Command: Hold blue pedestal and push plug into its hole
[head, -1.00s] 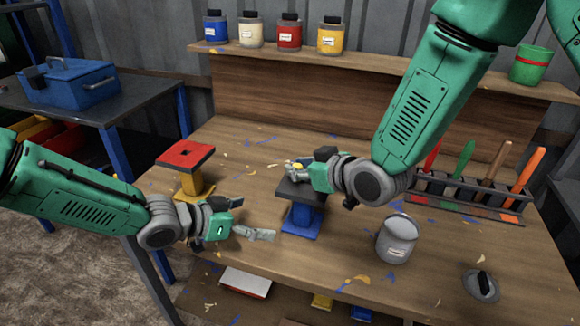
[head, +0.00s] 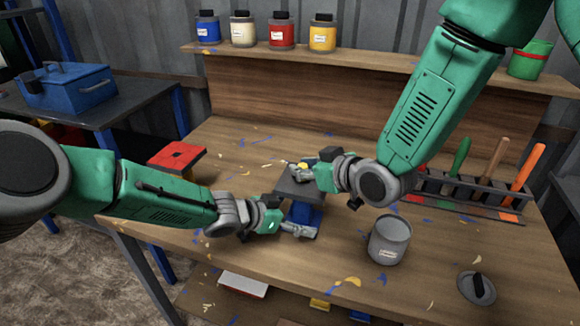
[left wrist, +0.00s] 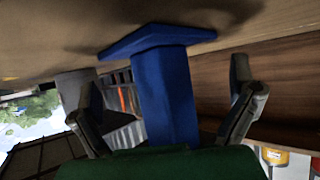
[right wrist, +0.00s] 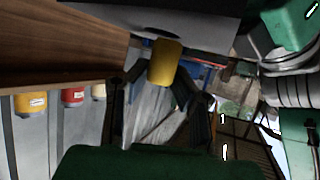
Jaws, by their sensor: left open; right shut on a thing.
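The blue pedestal (head: 304,213) stands on the workbench with a dark grey top plate (head: 290,187). In the left wrist view, its blue column (left wrist: 167,95) is between the spread fingers of my left gripper (left wrist: 165,85), with gaps on both sides. In the head view my left gripper (head: 300,230) is low at the pedestal, open. My right gripper (head: 302,170) is shut on the yellow plug (right wrist: 166,63) over the top plate. In the right wrist view, the plug's end is close to a dark hole in the grey plate (right wrist: 190,18); whether it has entered is unclear.
A grey can (head: 389,240) is right of the blue pedestal, and a dark lid-like object (head: 477,287) lies near the front edge. A tool rack (head: 455,190) stands at the right.

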